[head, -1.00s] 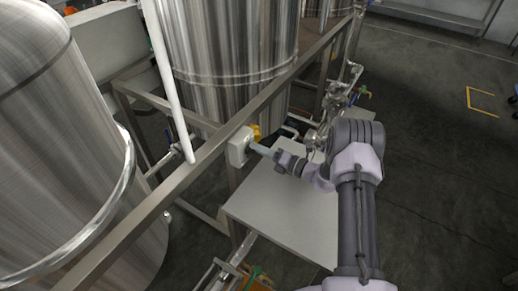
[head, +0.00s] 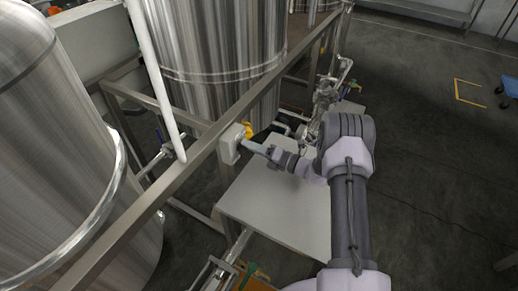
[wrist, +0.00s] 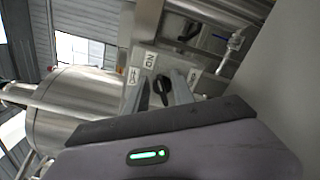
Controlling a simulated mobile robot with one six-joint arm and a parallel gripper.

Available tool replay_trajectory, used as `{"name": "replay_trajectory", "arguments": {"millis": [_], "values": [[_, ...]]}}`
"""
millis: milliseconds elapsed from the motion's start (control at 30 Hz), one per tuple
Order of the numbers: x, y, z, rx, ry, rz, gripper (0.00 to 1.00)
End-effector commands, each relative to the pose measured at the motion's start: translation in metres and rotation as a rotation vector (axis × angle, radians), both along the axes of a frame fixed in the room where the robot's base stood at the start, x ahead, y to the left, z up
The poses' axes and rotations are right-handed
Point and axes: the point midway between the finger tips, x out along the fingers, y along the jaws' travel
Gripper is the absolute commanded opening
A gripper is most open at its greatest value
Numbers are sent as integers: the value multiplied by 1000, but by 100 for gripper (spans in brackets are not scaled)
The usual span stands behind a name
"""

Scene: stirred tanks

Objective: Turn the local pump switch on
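The pump switch box (head: 230,144) is a pale grey box on the steel frame rail, with a yellow part beside it. In the wrist view the box shows a black switch knob (wrist: 162,91) and small white labels; the upper one (wrist: 149,60) seems to read ON. My gripper (head: 246,144) is right in front of the box. In the wrist view my gripper (wrist: 164,88) is open, one finger on each side of the knob, with gaps visible between them. Whether the fingertips touch the box is unclear. The knob's lower end is partly hidden by my gripper body.
Large steel tanks (head: 215,55) stand behind the rail (head: 190,170). A flat grey tabletop (head: 275,205) lies beneath my arm. Pipes and valves (head: 325,100) stand beyond it. The dark floor on the right is mostly free.

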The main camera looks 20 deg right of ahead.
Motion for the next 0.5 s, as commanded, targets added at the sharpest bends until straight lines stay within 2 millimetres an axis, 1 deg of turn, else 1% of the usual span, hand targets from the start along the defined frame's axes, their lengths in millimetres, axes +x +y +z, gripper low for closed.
{"name": "replay_trajectory", "arguments": {"millis": [67, 167, 400, 500], "values": [[-6, -7, 1, -1, 1, -3, 30], [-20, -22, 2, 2, 1, -4, 30], [-75, -78, 3, 2, 2, -7, 30], [-96, -97, 2, 1, 2, -5, 30]]}}
